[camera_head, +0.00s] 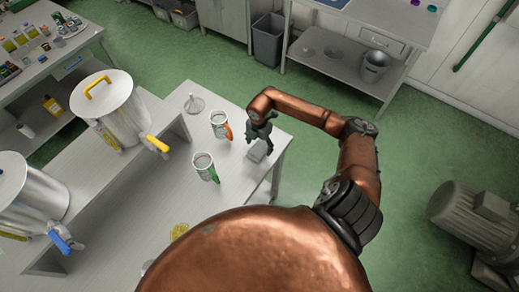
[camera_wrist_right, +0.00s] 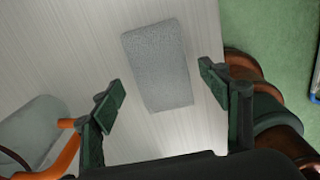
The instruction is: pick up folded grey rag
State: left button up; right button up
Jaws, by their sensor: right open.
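The folded grey rag (camera_head: 257,151) lies flat on the pale table near its right edge. In the right wrist view the rag (camera_wrist_right: 158,65) is a grey rectangle, just beyond my fingertips and roughly centred between them. My right gripper (camera_head: 262,130) points down over the table beside the rag. In the right wrist view my right gripper (camera_wrist_right: 164,90) is open, with nothing between its dark fingers. Whether the fingertips are level with the rag or above it, I cannot tell. My left gripper is not in view.
A jug with an orange handle (camera_head: 220,124) stands close left of my right gripper. A jug with a green handle (camera_head: 205,167) stands nearer. A funnel (camera_head: 195,104) is behind. Large steel cans (camera_head: 115,108) stand at left.

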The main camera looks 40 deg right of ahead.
jog(key=shift+s+f, duration=0.1)
jog(key=shift+f, duration=0.45)
jog(key=shift+c, duration=0.7)
jog(key=c, duration=1.1)
